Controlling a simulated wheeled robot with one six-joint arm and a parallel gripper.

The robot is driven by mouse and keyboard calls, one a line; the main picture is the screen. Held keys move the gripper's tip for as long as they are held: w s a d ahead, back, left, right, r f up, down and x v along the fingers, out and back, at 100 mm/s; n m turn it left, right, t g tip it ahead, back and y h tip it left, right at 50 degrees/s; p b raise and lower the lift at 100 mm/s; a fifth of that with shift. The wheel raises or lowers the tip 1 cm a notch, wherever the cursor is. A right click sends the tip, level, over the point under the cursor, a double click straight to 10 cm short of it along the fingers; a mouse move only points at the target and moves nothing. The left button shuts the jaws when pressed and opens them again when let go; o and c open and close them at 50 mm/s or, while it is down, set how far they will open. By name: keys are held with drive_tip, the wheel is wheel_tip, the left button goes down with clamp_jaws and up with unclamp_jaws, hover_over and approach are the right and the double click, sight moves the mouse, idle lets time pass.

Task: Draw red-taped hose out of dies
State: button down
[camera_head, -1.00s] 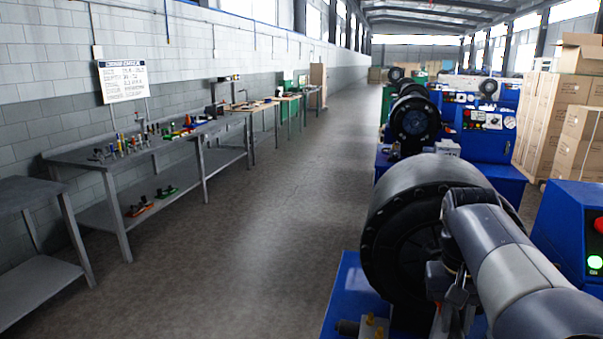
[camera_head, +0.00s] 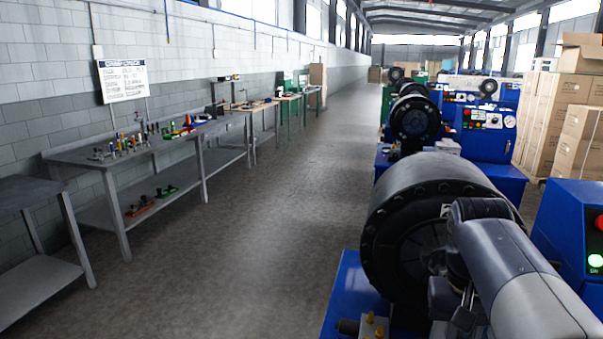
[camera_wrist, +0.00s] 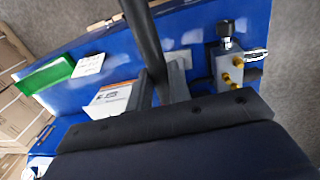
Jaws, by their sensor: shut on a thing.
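The crimper (camera_head: 400,235) stands close at the lower right of the head view, a large black round die head with bolts round its rim. My gripper (camera_head: 452,308) is low in front of its face. In the wrist view a black hose (camera_wrist: 145,40) runs from the top edge down to the grey fingers of my gripper (camera_wrist: 163,90), which are shut on it. I see no red tape. The dies and the hose's end are hidden.
The crimper's blue base (camera_head: 347,290) carries a valve block with brass fittings (camera_wrist: 237,70). A blue control box (camera_head: 570,235) with a lit green button is at the right. Grey workbenches (camera_head: 100,160) line the left wall. The aisle floor (camera_head: 260,230) is clear.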

drive_tip(key=shift+r, duration=0.1)
drive_tip(key=shift+r+p, duration=3.4)
drive_tip(key=shift+r, duration=0.1)
